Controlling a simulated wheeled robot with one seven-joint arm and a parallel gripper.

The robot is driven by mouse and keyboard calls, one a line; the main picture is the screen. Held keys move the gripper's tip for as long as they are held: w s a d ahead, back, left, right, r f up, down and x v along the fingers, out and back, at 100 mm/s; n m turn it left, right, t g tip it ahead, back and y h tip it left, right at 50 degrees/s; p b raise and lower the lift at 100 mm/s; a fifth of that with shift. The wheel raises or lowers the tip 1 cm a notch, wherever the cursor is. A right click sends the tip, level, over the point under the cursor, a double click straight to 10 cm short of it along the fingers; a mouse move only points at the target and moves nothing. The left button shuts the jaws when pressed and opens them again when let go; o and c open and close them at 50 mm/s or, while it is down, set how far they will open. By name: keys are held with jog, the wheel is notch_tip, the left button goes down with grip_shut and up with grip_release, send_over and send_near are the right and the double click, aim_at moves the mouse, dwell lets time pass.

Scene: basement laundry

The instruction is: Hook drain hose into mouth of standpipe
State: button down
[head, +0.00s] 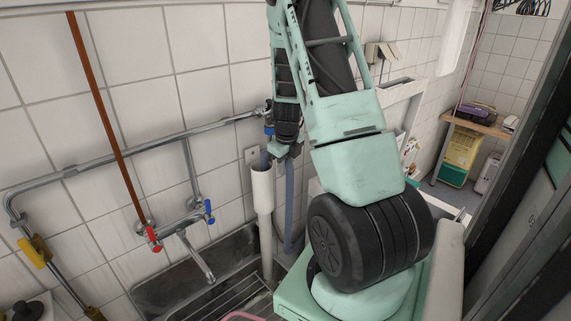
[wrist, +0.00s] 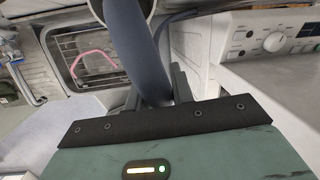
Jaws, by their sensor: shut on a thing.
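The blue-grey drain hose (head: 289,205) rises beside the standpipe and bends at my gripper (head: 281,150). My gripper is shut on the hose, whose grey curve also passes between the fingers in the wrist view (wrist: 142,55). The white standpipe (head: 262,192) stands upright against the tiled wall, with its wide mouth just below and left of my gripper. A short bluish length of hose shows right above the mouth. I cannot tell whether its end is inside the mouth or behind the rim.
A metal sink (head: 165,290) stands left of the standpipe, under a tap (head: 195,255) with red and blue handles. A copper pipe (head: 100,105) and a chrome pipe cross the wall. A white machine with a knob panel (wrist: 275,42) is on the right in the wrist view.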

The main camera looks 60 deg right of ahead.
jog(key=shift+f+b, duration=0.85)
jog(key=shift+f, duration=0.55)
jog(key=c, duration=1.1)
grip_release()
jog(key=a+r, duration=0.1)
jog(key=r, duration=0.4)
jog(key=s+a+r, duration=0.1)
jog(key=r, duration=0.5)
jog(key=s+r, duration=0.1)
jog(key=r, duration=0.5)
jog(key=shift+s+a, duration=0.1)
jog(key=shift+a, duration=0.3)
